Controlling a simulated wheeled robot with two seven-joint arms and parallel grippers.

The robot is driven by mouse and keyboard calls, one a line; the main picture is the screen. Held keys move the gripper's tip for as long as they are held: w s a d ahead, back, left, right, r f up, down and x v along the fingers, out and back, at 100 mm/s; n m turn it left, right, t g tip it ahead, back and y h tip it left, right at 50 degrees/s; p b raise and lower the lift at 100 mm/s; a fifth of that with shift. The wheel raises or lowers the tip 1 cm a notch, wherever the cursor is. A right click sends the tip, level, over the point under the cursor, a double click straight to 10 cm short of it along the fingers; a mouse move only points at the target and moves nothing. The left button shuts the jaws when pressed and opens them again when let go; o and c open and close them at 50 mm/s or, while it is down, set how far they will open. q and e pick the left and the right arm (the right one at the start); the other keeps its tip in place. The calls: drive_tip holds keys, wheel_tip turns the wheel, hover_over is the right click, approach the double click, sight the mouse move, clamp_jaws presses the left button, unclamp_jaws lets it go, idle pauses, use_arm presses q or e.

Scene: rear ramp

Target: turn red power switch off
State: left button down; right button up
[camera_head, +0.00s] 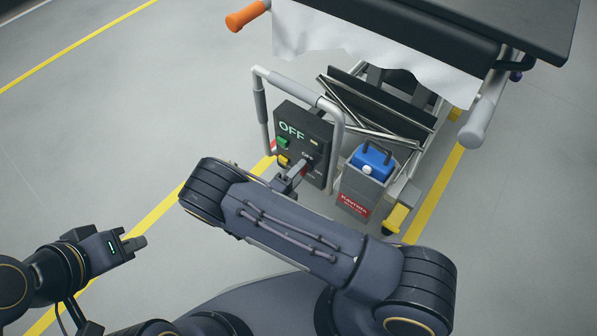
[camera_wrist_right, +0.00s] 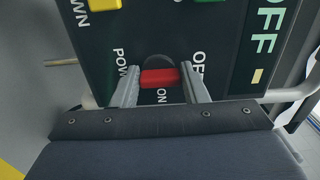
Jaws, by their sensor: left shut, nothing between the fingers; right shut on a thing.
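The red power switch (camera_wrist_right: 160,77) is a short red bar on a dark round base on the black control box (camera_head: 318,133). My right gripper (camera_head: 300,170) reaches the front of the box. In the right wrist view its two fingers (camera_wrist_right: 160,86) stand on either side of the red bar, shut on it. The letters "POWER", "OFF" and "ON" surround the switch, partly covered by the fingers. The box's display reads "OFF". In the head view the gripper hides the switch. My left gripper (camera_head: 138,243) is shut and empty, over the floor at lower left.
A green button (camera_head: 283,141) and a yellow button (camera_head: 283,160) sit on the box. A grey tube frame (camera_head: 262,105) rises around it. A grey holder with a blue container (camera_head: 372,160) stands to the right. A bed-like platform overhangs behind. Floor at left is clear.

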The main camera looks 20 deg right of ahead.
drive_tip(key=o, duration=1)
drive_tip(key=p+v, duration=0.1)
drive_tip(key=v, duration=0.7)
drive_tip(key=shift+d, duration=0.1)
